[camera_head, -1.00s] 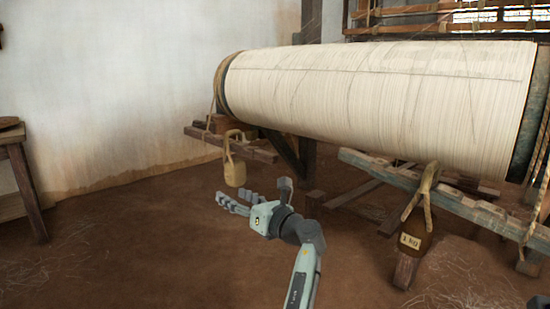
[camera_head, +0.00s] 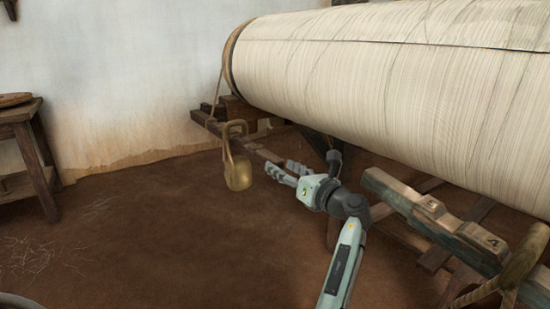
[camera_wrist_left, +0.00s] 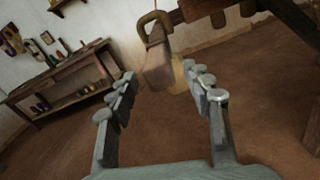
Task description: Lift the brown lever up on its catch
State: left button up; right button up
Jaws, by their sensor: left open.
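A brown wooden lever (camera_head: 252,149) runs out under the left end of the big roller, and it also shows at the top of the left wrist view (camera_wrist_left: 222,7). A brass-coloured weight with a loop handle (camera_head: 238,170) hangs from it. My left gripper (camera_head: 283,172) is open and empty, just right of the weight in the head view. In the left wrist view the weight (camera_wrist_left: 158,65) is ahead, between the fingertips in the picture and apparently beyond them. The catch cannot be made out. My right gripper is not in view.
The cream thread-wound roller (camera_head: 370,85) fills the upper right. A wooden table (camera_head: 28,135) stands at left. The earth floor between is clear.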

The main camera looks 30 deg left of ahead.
aim_at(270, 159)
pick_arm(q)
jog(key=b+x, duration=0.1)
jog(key=x, duration=0.5)
jog(key=shift+w+a+b, duration=0.1)
jog(key=shift+a+b, duration=0.2)
jog(key=shift+a, duration=0.05)
grip_shut()
